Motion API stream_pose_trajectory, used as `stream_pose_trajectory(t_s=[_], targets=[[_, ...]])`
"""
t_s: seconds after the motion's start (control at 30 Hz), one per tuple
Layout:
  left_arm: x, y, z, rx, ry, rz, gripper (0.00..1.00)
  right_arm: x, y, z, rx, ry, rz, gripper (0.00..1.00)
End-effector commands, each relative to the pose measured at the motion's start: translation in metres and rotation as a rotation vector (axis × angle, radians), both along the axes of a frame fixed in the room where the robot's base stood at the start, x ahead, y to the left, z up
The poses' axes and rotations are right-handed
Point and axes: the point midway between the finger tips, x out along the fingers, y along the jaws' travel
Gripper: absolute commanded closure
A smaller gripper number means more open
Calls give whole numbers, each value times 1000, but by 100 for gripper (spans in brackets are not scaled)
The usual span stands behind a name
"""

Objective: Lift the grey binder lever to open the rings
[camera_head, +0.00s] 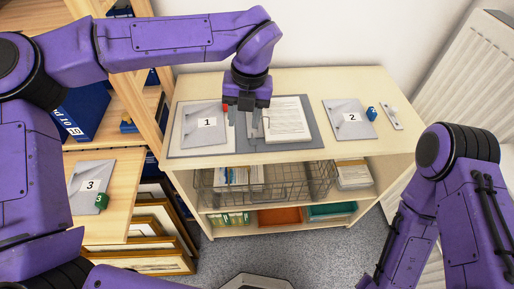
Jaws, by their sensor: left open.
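A grey binder (304,145) lies open and flat on top of the low cabinet, with a stack of white paper (285,118) on its right side. My left gripper (245,108) reaches down over the binder's middle, beside the paper stack. It is open. The lever and most of the rings are hidden or too small to make out around the gripper. A small red thing (225,108) shows at the gripper's left edge. My right arm is at the right, and its gripper is out of view.
Envelope 1 (195,135) lies on the binder's left side. Envelope 2 (346,129) and a blue object (372,113) lie on the cabinet top (310,84) to the right. Envelope 3 (88,172) and a green object (101,201) sit on the left shelf. A wire basket (290,181) is below.

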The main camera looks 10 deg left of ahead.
Motion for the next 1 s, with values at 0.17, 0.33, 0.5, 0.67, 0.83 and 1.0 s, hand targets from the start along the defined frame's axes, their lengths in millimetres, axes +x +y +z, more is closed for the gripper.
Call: stream_pose_trajectory(t_s=[0.17,0.33,0.5,0.67,0.83,1.0], targets=[[8,-19,20,-135,-17,106,55,0,0,-14,0,0,0,57],[7,-18,-12,-131,-14,105,55,0,0,-12,0,0,0,57],[6,-18,-50,-129,-13,104,55,0,0,-11,0,0,0,57],[7,-18,-72,-129,-16,103,55,0,0,-11,0,0,0,57],[7,-18,-79,-129,-17,104,55,0,0,-11,0,0,0,57],[7,-18,-79,-129,-17,103,59,0,0,-11,0,0,0,57]])
